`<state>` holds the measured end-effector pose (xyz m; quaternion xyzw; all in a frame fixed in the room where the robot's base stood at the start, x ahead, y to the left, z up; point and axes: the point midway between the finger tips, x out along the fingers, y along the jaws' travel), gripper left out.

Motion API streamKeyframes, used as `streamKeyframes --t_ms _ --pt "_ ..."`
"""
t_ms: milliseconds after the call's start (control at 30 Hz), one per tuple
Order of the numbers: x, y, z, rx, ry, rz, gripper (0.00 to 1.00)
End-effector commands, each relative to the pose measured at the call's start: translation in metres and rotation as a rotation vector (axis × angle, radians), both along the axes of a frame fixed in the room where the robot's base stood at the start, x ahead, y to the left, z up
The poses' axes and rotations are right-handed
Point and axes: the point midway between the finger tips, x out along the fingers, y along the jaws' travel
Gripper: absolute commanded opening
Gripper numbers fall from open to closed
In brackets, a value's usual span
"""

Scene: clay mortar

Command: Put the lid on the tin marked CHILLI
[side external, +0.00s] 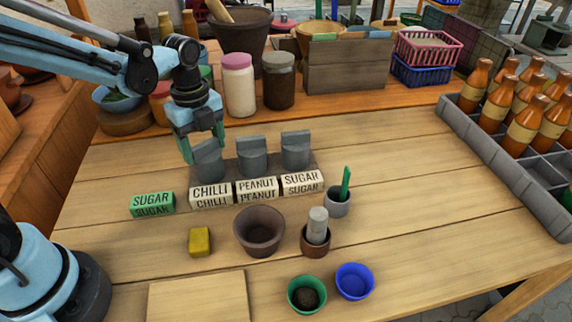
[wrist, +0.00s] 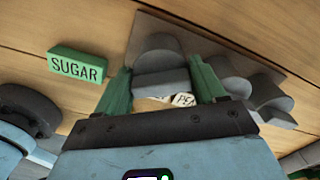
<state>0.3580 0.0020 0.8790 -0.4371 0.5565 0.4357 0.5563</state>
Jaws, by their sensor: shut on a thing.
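Three grey rounded pieces stand in a row on a dark base, behind white blocks marked CHILLI (side external: 210,195), PEANUT (side external: 257,191) and SUGAR (side external: 302,183). My gripper (side external: 203,147) is at the leftmost grey piece (side external: 209,163), behind the CHILLI block. In the wrist view its green fingers (wrist: 161,70) are on either side of this grey piece (wrist: 160,58), shut on it. I cannot tell which part is lid and which is tin. The middle grey piece (side external: 252,156) and right one (side external: 296,152) are apart from the gripper. No separate loose lid is clear.
A green SUGAR block (side external: 152,204) lies to the left. In front are a yellow block (side external: 200,241), a brown bowl (side external: 259,238), a small brown pot (side external: 315,240), a green cup (side external: 306,296) and a blue cup (side external: 354,282). Jars (side external: 238,88) stand behind. The table's right middle is clear.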

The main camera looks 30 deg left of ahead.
Motion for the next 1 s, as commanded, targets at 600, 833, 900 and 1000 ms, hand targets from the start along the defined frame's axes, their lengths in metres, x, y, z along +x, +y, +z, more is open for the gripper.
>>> streamKeyframes --t_ms 600,833,900,1000 --pt "0.0001 0.0 0.0 0.0 0.0 0.0 0.99" --pt "0.0001 0.0 0.0 0.0 0.0 0.0 1.0" --pt "0.0001 0.0 0.0004 0.0 0.0 0.0 1.0" --pt "0.0003 0.0 0.0039 0.0 0.0 0.0 1.0"
